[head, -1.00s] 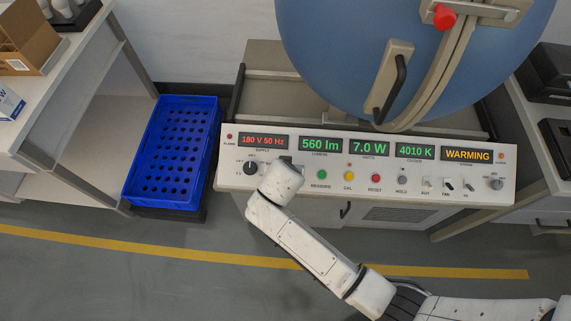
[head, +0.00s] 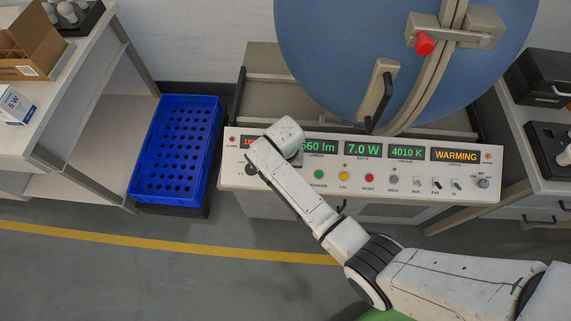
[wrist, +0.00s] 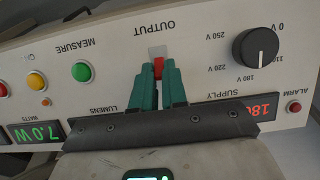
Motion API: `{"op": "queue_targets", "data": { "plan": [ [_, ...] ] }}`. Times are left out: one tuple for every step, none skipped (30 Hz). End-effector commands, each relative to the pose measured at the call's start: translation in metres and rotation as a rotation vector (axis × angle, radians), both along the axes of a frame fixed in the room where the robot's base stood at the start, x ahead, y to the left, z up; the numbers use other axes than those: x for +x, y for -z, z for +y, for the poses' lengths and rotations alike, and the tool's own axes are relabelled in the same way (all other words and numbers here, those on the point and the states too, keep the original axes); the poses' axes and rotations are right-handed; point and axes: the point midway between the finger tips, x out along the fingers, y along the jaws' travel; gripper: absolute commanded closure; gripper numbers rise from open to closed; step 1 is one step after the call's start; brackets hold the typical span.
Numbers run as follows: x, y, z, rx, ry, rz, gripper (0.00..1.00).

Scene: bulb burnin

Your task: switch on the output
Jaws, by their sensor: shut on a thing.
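The white control panel (head: 355,192) runs across the middle of the head view. In the wrist view the panel appears upside down, with the OUTPUT label (wrist: 154,27) at the top. Just below that label is the output switch (wrist: 158,66), a small red part with a pale plate (wrist: 157,51) beside it. My gripper (wrist: 160,76) has its teal fingers closed around the red part. The fingers hide its lower portion, and I cannot tell its on or off position. In the head view my arm hides the switch and the gripper.
The supply knob (wrist: 255,54) is right of my fingers in the wrist view; the green measure button (wrist: 82,71) is left. A blue sphere (head: 335,70) stands behind; a blue crate (head: 214,160) is left.

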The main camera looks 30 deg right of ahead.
Motion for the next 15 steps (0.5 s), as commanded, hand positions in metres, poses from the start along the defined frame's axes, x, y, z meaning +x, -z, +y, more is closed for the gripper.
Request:
{"op": "queue_targets", "data": {
  "plan": [
    [0.0007,0.0001,0.0004,0.001,0.0,-0.002,1.0],
    [0.0007,0.0001,0.0004,0.001,0.0,-0.002,1.0],
    [0.0007,0.0001,0.0004,0.001,0.0,-0.002,1.0],
    [0.0007,0.0001,0.0004,0.001,0.0,-0.002,1.0],
    [0.0007,0.0001,0.0004,0.001,0.0,-0.002,1.0],
    [0.0007,0.0002,0.0004,0.001,0.0,-0.002,1.0],
    [0.0007,0.0002,0.0004,0.001,0.0,-0.002,1.0],
    [0.0008,0.0002,0.0003,0.0,0.0,-0.003,0.85],
    [0.0008,0.0002,0.0003,0.0,0.0,-0.003,0.81],
    [0.0006,0.0002,0.0003,0.001,0.001,-0.003,0.78],
    [0.0006,0.0002,0.0002,0.001,0.001,-0.003,0.75],
    [0.0006,0.0002,0.0002,0.001,0.001,-0.003,0.71],
    [0.0005,0.0002,0.0001,0.001,0.001,-0.003,0.68],
    [0.0004,0.0002,0.0002,0.0,0.001,-0.002,0.65],
    [0.0004,0.0002,0.0001,0.0,0.001,-0.001,0.62]
  ]
}}
